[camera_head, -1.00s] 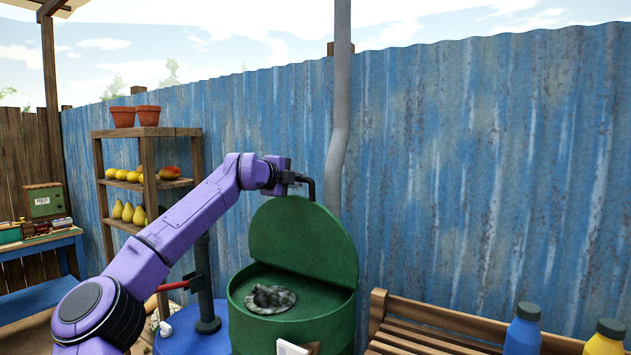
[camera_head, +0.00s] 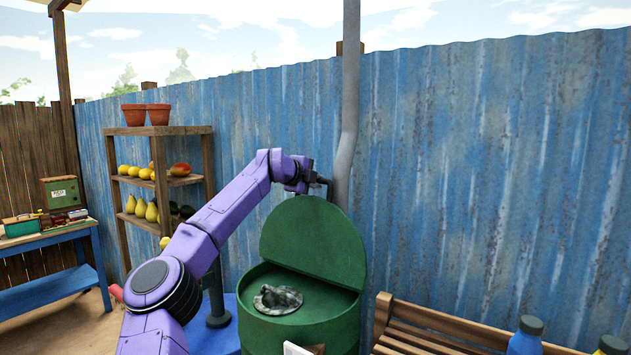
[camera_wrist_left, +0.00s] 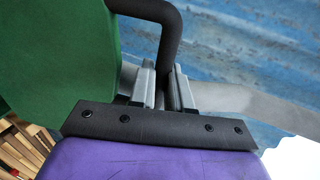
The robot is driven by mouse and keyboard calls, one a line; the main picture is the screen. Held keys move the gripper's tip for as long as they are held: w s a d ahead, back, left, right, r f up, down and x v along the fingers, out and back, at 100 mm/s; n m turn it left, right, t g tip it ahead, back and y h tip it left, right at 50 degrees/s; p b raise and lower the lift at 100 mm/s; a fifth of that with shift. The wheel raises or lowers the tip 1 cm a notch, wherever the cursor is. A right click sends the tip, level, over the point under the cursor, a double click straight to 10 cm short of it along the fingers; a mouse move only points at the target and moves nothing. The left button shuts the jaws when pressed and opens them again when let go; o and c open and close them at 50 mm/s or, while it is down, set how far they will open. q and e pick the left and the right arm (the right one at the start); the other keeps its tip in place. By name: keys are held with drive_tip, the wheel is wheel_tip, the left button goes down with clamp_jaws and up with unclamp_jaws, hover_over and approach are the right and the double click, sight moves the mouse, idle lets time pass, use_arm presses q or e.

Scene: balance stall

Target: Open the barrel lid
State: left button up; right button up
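The green barrel (camera_head: 337,325) stands at the bottom centre of the head view. Its round green lid (camera_head: 315,243) is raised steeply at the back of the rim, and it also fills the upper left of the left wrist view (camera_wrist_left: 55,50). A dark bent handle (camera_head: 329,184) sticks out behind the lid top. My left gripper (camera_head: 308,184) is at this handle. In the left wrist view its two grey fingers (camera_wrist_left: 165,88) lie on both sides of the black handle bar (camera_wrist_left: 160,15), close against it. My right gripper is out of view.
A grey crumpled item (camera_head: 278,299) lies in the barrel opening. A wooden bench (camera_head: 425,325) with bottles (camera_head: 525,337) stands to the right. A wooden shelf (camera_head: 180,131) with fruit and pots stands to the left. A blue corrugated wall (camera_head: 480,180) and grey pipe (camera_head: 348,120) are close behind.

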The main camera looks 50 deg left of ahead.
use_arm(q)
drive_tip(key=o, duration=0.3)
drive_tip(key=shift+f, duration=0.15)
drive_tip(key=shift+o, duration=0.2)
drive_tip(key=shift+a, duration=0.1)
drive_tip(key=shift+s+b, duration=0.15)
drive_tip(key=shift+b, duration=0.2)
drive_tip(key=b+v, duration=0.6)
drive_tip(key=v, duration=0.4)
